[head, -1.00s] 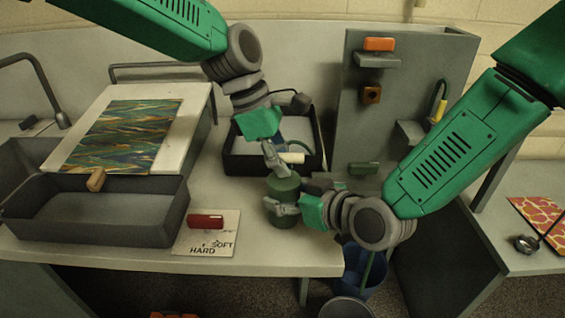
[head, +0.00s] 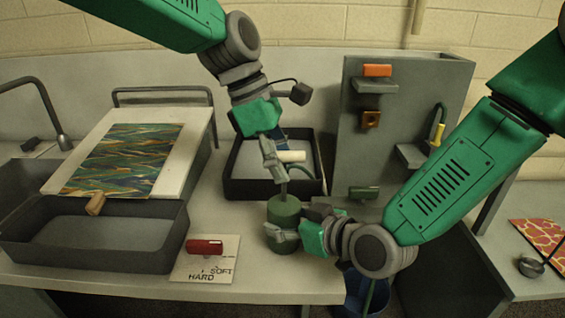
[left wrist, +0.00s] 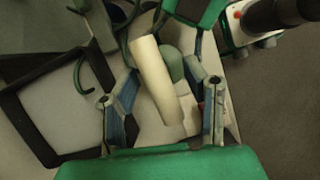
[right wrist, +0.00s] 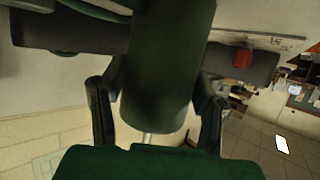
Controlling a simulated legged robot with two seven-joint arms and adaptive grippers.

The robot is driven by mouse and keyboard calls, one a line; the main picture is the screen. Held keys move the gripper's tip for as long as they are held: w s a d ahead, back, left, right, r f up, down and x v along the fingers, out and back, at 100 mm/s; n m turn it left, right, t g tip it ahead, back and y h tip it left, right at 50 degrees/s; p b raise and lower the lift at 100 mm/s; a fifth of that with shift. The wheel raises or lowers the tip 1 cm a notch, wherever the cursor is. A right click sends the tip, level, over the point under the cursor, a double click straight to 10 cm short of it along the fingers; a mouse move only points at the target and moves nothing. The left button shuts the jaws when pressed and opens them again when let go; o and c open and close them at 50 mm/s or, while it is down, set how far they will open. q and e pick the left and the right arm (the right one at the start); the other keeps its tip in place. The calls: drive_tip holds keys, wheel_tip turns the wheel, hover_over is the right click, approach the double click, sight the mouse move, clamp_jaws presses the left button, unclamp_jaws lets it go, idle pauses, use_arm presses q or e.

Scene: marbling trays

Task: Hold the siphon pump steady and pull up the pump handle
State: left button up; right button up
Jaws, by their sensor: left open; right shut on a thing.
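The siphon pump has a green cylindrical body (head: 284,228) standing upright near the table's front edge. Its pale bar handle (head: 291,156) is above the body, with a thin shaft (head: 284,188) showing between them. My right gripper (head: 285,234) is shut around the pump body, which also fills the middle of the right wrist view (right wrist: 168,65). My left gripper (head: 272,160) is at the handle. In the left wrist view its fingers are spread, with the handle (left wrist: 157,80) lying between them. Whether either finger touches the handle is unclear.
A black tray (head: 232,188) stands just behind the pump. A larger tray (head: 90,262), a marbled sheet (head: 125,155) and a card (head: 222,248) with a red block (head: 205,246) lie left. A blue bucket (head: 366,290) is below the table's right end.

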use_arm(q)
drive_tip(key=v, duration=1.2)
use_arm(e)
drive_tip(key=o, duration=1.4)
